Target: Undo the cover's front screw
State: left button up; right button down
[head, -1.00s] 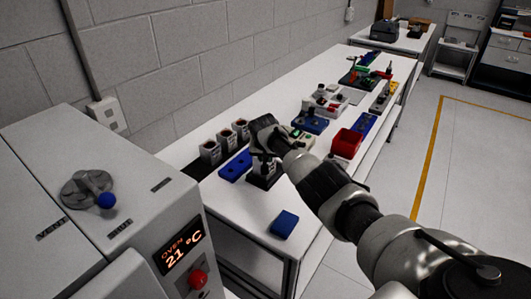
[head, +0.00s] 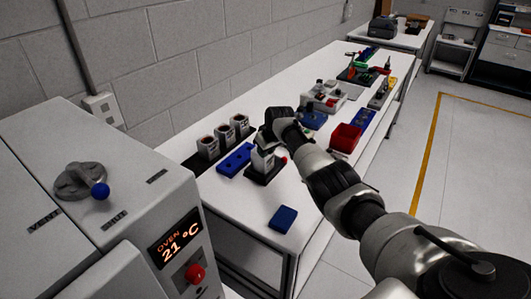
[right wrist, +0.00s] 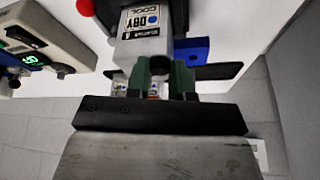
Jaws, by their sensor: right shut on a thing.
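A grey unit with a white label (right wrist: 139,20) shows at the top of the right wrist view. In the head view, what looks like the same unit (head: 262,160) stands upright on a black base (head: 266,175), with a red knob beside it. My right gripper (head: 266,133) is above and just behind this unit. In the right wrist view its green-tipped fingers (right wrist: 159,80) are shut on a small dark round part (right wrist: 159,65), in front of the unit's near face. I cannot tell whether this part is the screw. No separate cover screw can be made out. My left gripper is not in view.
A blue holed block (head: 234,160) and several dark holders (head: 208,148) stand left of the unit. A blue box (head: 283,219) lies near the bench's front edge. A red bin (head: 346,137) is farther right. The oven (head: 90,220) fills the left foreground.

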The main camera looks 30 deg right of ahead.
jog(key=shift+n, duration=0.3)
jog(key=c, duration=1)
grip_release()
jog(key=shift+o, duration=0.2)
jog(key=shift+r, duration=0.1)
jog(key=v, duration=1)
jog(key=shift+r+b, duration=0.3)
jog(key=shift+b, duration=0.15)
jog(key=shift+d, duration=0.15)
